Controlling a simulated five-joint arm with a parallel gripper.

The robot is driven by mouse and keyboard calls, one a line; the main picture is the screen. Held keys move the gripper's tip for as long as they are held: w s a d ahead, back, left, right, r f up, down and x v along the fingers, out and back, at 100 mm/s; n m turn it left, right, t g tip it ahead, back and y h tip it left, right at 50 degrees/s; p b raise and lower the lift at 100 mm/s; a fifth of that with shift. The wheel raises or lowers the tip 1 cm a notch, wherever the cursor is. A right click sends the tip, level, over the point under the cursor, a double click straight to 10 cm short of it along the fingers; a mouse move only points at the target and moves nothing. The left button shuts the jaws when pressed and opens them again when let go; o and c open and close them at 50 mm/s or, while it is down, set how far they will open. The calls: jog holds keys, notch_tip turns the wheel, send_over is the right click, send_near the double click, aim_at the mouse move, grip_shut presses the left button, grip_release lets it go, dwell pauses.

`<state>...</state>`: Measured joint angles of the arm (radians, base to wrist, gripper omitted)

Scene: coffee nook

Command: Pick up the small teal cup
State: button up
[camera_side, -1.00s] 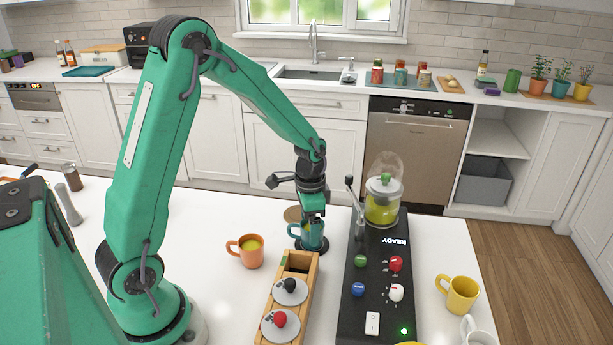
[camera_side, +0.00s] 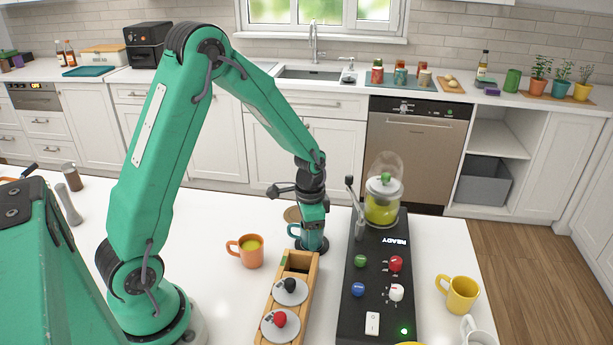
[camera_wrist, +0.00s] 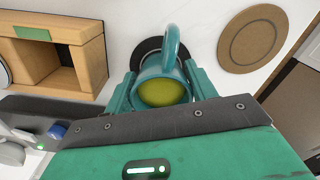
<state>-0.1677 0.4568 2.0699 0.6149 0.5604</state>
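The small teal cup (camera_wrist: 166,75) stands on a dark round coaster (camera_wrist: 147,48) and holds yellow-green liquid. In the side view the cup (camera_side: 294,230) is mostly hidden behind my gripper (camera_side: 312,243), with its handle showing at the left. My gripper (camera_wrist: 160,85) points down with one teal finger on each side of the cup in the wrist view. The fingers are very close to the cup's sides; I cannot tell whether they press on it.
A wooden box (camera_side: 291,295) with red and black knobs stands just in front. A black machine (camera_side: 376,280) with a lever and glass dome is close on the right. An orange mug (camera_side: 249,258) stands left, a yellow mug (camera_side: 460,294) right. A round cork mat (camera_wrist: 252,40) lies behind.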

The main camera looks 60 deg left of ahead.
jog(key=c, duration=0.6)
jog(key=shift+o, duration=0.2)
jog(key=shift+r, duration=0.1)
jog(key=shift+r, duration=0.65)
jog(key=r, duration=0.3)
jog(key=shift+d, duration=0.3)
jog(key=s+d+r, duration=0.4)
jog(key=d+r, duration=0.2)
jog(key=d, duration=0.4)
jog(key=shift+d+r, duration=0.15)
jog(key=shift+r, duration=0.15)
jog(key=shift+s, duration=0.1)
